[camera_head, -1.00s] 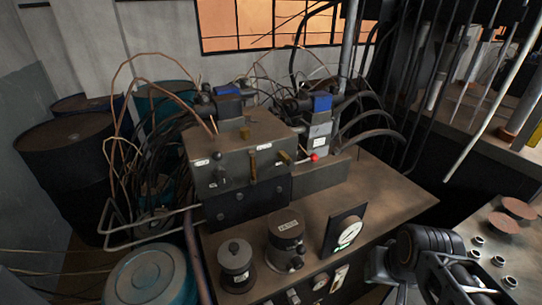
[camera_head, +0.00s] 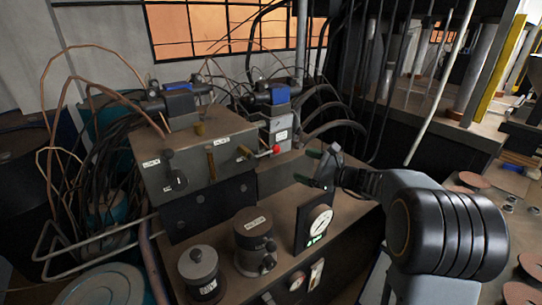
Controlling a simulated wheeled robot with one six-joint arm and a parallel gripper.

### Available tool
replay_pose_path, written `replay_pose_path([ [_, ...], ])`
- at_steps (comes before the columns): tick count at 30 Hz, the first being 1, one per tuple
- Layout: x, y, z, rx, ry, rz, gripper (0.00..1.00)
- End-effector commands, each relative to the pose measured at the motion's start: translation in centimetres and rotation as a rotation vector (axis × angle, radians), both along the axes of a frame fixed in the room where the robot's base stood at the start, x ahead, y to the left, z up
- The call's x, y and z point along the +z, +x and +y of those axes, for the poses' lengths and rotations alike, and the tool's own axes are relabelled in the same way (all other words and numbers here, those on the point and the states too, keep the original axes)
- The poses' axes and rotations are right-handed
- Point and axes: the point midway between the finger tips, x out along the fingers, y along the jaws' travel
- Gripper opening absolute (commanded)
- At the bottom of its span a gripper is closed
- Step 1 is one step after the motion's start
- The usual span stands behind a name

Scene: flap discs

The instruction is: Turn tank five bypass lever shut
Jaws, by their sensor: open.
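A grey valve box (camera_head: 195,152) stands on the brown bench (camera_head: 345,212). Its front and side carry a black knob lever (camera_head: 176,180), an upright brass lever (camera_head: 212,161) and a smaller brass lever (camera_head: 243,151). A red-knobbed lever (camera_head: 276,149) sticks out by the grey block at right. The small white labels are too small to read, so I cannot tell which lever is tank five bypass. My gripper (camera_head: 312,168) is open and empty, right of the red knob and apart from all levers.
A dial gauge (camera_head: 318,224) stands below my gripper. Two dark cylinders, one at the middle (camera_head: 254,240) and one at left (camera_head: 199,272), stand on the bench front. Hoses (camera_head: 335,128) hang behind.

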Motion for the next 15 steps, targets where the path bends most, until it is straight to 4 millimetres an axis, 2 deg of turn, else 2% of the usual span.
replay_pose_path([
  [5, 0.1, 1.6, 0.4, -0.025, 0.052, 0.004, 0.83],
  [15, 0.2, 5.3, 5.5, -0.026, 0.052, 0.003, 0.83],
])
